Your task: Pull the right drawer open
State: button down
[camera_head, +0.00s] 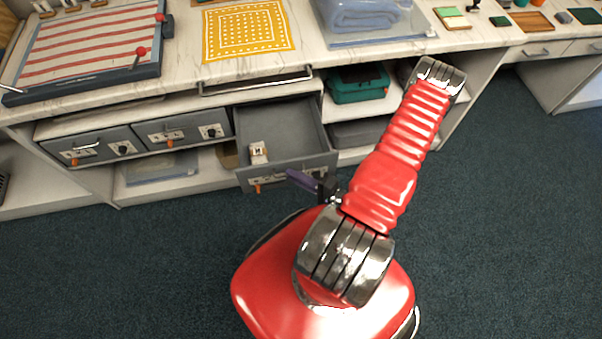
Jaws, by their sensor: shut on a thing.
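The right drawer (287,132) is grey and stands pulled well out of the counter, with its inside showing. A small whitish block with a dark mark (258,151) lies in its front left part. The drawer front (317,165) faces me, with an orange knob at its lower left. My gripper (303,182), dark with a purple finger, is at the right part of this front, shut on the drawer handle. The handle and the fingertips are mostly hidden by the gripper and arm.
Two grey drawers (90,147) to the left are shut. A green case (358,84) sits on the shelf to the right. The countertop holds a striped board (88,45), a yellow patterned cloth (248,30) and a folded blue cloth (362,12). The blue carpet is clear.

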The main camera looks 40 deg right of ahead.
jog(key=shift+s+a+f, duration=0.15)
jog(key=shift+a, duration=0.15)
jog(key=c, duration=1.9)
grip_release()
jog(key=shift+d, duration=0.15)
jog(key=shift+o, duration=0.2)
